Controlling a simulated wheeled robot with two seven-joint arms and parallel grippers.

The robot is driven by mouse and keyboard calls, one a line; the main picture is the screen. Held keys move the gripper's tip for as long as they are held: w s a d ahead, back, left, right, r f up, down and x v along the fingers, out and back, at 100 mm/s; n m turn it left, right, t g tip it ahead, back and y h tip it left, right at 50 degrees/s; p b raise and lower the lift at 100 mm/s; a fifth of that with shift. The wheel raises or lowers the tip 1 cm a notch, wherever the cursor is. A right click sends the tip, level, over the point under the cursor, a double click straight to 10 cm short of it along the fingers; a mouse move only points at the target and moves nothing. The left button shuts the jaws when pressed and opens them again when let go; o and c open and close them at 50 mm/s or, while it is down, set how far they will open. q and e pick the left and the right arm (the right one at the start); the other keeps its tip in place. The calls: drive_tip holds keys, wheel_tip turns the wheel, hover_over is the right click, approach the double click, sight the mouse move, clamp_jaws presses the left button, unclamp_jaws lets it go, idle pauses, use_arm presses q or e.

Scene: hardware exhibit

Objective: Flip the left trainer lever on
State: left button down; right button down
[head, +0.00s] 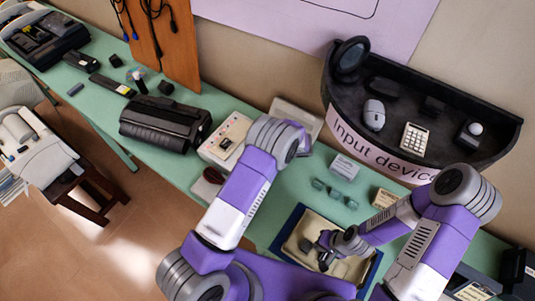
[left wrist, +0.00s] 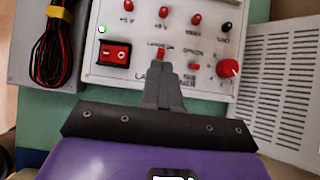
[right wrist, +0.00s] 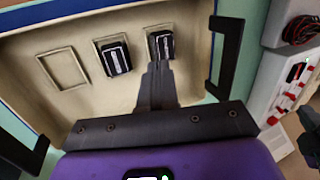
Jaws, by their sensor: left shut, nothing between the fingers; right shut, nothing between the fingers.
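The white trainer panel (left wrist: 215,35) fills the top of the left wrist view, with red jacks, a red rocker switch (left wrist: 115,53) and a red knob (left wrist: 228,68). Its left lever (left wrist: 161,52) is a small red stub; a second red lever (left wrist: 193,66) is to its right. My left gripper (left wrist: 163,72) is shut and empty, its tips just below the left lever; contact is unclear. The trainer (head: 223,135) is partly behind my left arm in the head view. My right gripper (right wrist: 158,68) is shut and empty over a tray (right wrist: 75,110); it also shows in the head view (head: 325,257).
The tray holds two black pieces (right wrist: 114,56) in framed slots; a third slot is empty. A grey box with a cable (left wrist: 50,45) lies left of the trainer, a vented grey box (left wrist: 285,75) right. A black printer-like device (head: 165,120) and a curved display shelf (head: 335,105) stand nearby.

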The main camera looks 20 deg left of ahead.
use_arm(q)
drive_tip(key=p+v, duration=0.3)
drive_tip(key=v, duration=0.4)
drive_tip(key=shift+r, duration=0.45)
drive_tip(key=shift+a, duration=0.15)
